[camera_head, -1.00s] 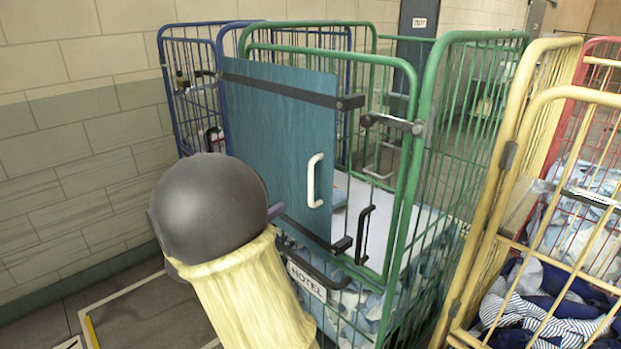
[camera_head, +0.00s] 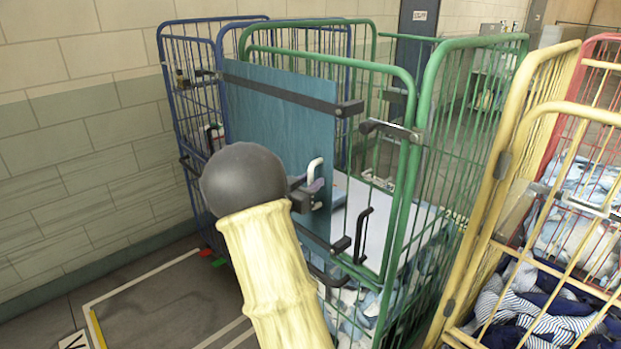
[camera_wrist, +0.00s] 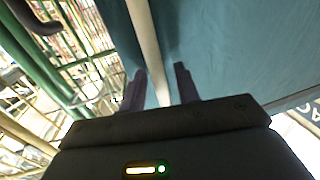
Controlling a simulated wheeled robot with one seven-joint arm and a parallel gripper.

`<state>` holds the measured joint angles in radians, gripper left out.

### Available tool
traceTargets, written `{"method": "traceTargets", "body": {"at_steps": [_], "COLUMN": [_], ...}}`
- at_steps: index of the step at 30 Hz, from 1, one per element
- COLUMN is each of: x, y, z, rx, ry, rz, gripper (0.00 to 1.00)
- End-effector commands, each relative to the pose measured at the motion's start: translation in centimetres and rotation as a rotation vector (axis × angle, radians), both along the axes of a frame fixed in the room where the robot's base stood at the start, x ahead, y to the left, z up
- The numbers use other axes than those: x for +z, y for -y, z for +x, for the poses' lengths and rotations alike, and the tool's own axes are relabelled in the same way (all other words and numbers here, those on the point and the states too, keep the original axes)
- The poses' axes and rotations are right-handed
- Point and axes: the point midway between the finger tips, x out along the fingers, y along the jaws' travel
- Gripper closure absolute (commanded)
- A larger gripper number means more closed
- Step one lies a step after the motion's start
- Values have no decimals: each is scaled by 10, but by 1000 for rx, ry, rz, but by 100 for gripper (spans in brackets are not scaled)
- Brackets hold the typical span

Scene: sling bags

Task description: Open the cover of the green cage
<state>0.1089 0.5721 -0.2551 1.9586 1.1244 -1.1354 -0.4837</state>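The green cage (camera_head: 403,208) stands in the middle of the head view, with a flat teal cover (camera_head: 262,125) over part of its front. A white handle (camera_head: 314,170) is on the cover near its right edge, its lower part hidden by my gripper (camera_head: 308,194). In the wrist view the white handle (camera_wrist: 148,45) runs between the two dark fingertips of my gripper (camera_wrist: 160,82). The fingers are apart, with a gap showing on each side of the handle. The cover looks flat against the cage front. My arm hides the cage's lower left part.
A blue cage (camera_head: 187,95) stands behind at the left, by the tiled wall (camera_head: 70,140). A yellow cage (camera_head: 497,200) with striped cloth (camera_head: 510,305) stands close on the right, a red cage (camera_head: 607,45) beyond it.

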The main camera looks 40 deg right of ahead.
Motion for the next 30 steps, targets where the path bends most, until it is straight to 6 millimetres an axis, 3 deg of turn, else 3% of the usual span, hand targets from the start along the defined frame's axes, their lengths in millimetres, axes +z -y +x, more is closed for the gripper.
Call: {"method": "traceTargets", "body": {"at_steps": [10,15,30], "x": [0,0,1], "y": [5,6,1], "z": [2,1,-2], "rx": [2,-1,-33], "ry": [1,1,1], "rz": [0,0,0], "gripper": [68,99,100]}}
